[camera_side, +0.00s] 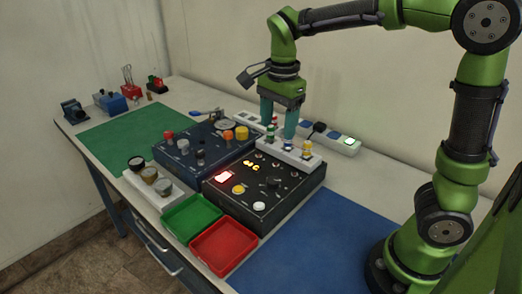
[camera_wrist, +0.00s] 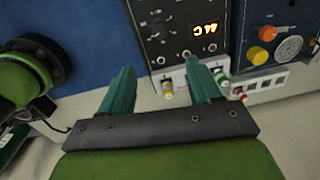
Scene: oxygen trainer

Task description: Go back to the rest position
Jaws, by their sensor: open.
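My gripper (camera_side: 279,120) points down at the back of the bench, above and beside a white rack (camera_side: 292,150) that holds small pegs with coloured bands. In the wrist view my gripper (camera_wrist: 158,70) shows two teal fingers spread wide apart with nothing held between them. A yellow-banded peg (camera_wrist: 168,90) appears between the fingers, on the rack beyond. A green-banded peg (camera_wrist: 221,78) and a red-banded peg stand to the right of the right finger. I cannot tell whether a finger touches the rack.
A black panel (camera_side: 275,204) with lit displays and a blue panel (camera_side: 187,160) with knobs stand in front. Green (camera_side: 190,220) and red (camera_side: 224,246) trays lie at the front edge. A power strip (camera_side: 343,143) runs behind. The blue mat (camera_side: 320,250) is clear.

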